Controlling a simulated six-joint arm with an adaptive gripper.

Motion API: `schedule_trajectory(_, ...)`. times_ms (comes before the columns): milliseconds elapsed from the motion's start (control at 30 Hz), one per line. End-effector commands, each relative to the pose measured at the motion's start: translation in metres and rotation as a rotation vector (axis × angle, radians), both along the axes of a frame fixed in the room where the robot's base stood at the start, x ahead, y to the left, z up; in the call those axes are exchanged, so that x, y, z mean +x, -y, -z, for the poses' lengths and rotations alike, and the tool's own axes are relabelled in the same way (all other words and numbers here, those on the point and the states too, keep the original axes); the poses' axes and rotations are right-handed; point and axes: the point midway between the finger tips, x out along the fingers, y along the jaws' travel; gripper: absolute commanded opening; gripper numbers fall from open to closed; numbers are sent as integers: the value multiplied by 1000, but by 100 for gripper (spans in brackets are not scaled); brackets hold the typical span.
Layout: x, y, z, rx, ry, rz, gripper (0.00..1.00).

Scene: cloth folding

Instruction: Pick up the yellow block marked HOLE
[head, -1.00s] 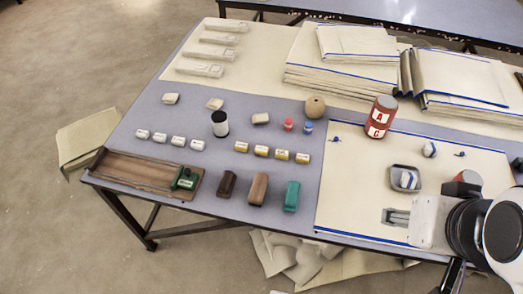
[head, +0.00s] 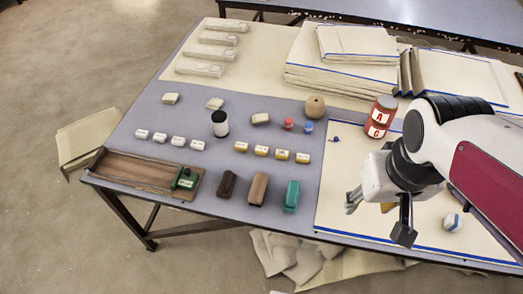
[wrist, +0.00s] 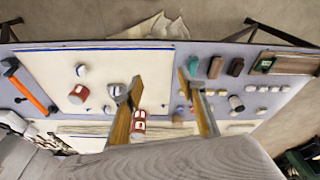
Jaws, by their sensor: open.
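A row of several yellow blocks with white labelled faces lies on the grey-blue table top in the head view. They are the far-left block (head: 241,147), the second (head: 262,150), the third (head: 281,153) and the far-right block (head: 302,157). The labels are too small to read, so I cannot tell which is marked HOLE. My gripper (head: 378,218) is open and empty above the cream mat, to the right of the row and nearer the front edge. In the wrist view my gripper (wrist: 162,80) shows its two fingers spread apart, the right one partly covering the small items.
Brown (head: 258,188) and green (head: 291,196) blocks stand in front of the row. White blocks (head: 178,141) and a wooden tray (head: 130,170) lie left. A black-and-white cylinder (head: 220,124) stands behind. A red can (head: 381,117) is right, near the arm.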

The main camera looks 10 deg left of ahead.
Motion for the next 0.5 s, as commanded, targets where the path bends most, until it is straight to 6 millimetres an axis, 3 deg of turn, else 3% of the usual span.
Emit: schedule_trajectory(500, 61, -43, 38, -68, -82, -84, 40)
